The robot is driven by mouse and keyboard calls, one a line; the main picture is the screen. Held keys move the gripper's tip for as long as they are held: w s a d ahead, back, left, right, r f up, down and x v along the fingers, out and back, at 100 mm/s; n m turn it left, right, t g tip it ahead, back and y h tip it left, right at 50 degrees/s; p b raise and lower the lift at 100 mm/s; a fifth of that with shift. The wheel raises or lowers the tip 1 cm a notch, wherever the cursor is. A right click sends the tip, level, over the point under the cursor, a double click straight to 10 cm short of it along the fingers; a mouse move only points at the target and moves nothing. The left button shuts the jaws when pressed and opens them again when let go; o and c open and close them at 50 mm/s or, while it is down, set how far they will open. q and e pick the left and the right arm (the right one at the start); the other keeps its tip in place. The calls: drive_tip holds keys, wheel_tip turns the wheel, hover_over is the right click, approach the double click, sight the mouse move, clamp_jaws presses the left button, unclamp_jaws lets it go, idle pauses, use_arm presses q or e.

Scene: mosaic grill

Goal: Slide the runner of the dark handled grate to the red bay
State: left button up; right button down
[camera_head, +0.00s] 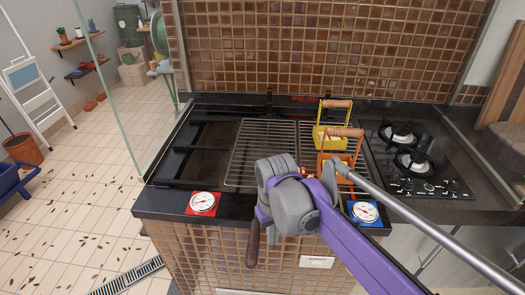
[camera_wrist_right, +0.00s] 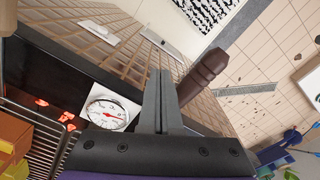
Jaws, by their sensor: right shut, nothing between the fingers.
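A dark brown handle (camera_head: 252,243) hangs at the front of the grill, below the counter edge. A wire grate (camera_head: 262,145) lies over the grill. Its runner and link to the handle are hidden behind my right arm. A dial on a red plate (camera_head: 203,204) sits on the front ledge to the left. My left gripper is not in view.
A yellow holder (camera_head: 328,138) and an orange holder (camera_head: 338,157), both with wooden handles, stand on the grate's right side. A dial on a blue plate (camera_head: 365,212) and a gas hob (camera_head: 420,165) lie right. A glass panel (camera_head: 118,75) stands left.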

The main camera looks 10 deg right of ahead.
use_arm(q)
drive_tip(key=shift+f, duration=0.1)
use_arm(e)
drive_tip(key=shift+f, duration=0.1)
idle(0.3)
